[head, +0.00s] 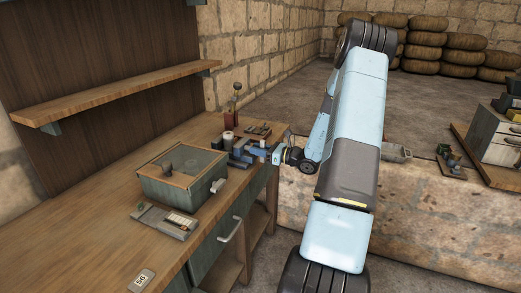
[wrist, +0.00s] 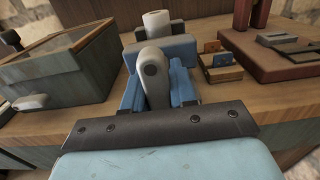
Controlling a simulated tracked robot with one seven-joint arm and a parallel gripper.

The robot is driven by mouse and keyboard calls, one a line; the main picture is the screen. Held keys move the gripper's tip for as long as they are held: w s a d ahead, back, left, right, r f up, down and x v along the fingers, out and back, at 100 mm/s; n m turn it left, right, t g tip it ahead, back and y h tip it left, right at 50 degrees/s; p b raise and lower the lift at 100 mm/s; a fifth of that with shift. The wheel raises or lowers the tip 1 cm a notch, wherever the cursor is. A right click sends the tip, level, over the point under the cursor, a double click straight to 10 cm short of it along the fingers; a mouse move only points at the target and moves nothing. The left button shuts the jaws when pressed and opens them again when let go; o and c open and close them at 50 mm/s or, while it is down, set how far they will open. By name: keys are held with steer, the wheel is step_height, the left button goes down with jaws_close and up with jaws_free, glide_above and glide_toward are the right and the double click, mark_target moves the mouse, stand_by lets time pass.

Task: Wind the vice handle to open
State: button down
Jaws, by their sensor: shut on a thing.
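The blue vice (head: 247,151) is mounted at the right front edge of the wooden bench. In the wrist view the vice (wrist: 181,85) is straight ahead, and a grey rounded crank arm, the vice handle (wrist: 152,72), stands in front of it. My gripper (head: 283,156) is at the handle end of the vice, off the bench edge. It is shut on the handle. I cannot tell how far apart the vice jaws are.
A green box with a glazed lid (head: 181,170) stands left of the vice. A pale roll (head: 230,118) is behind the vice. A small blue-and-wood block (wrist: 219,64) and a reddish base (wrist: 270,57) are to its right. A grey tray (head: 165,221) lies nearer on the bench.

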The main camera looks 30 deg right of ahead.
steer(key=c, duration=1)
jaws_free()
steer(key=shift+w, duration=0.1)
steer(key=shift+d, duration=0.1)
steer(key=v, duration=1.3)
steer(key=shift+s+d, duration=0.15)
steer(key=shift+s, duration=0.15)
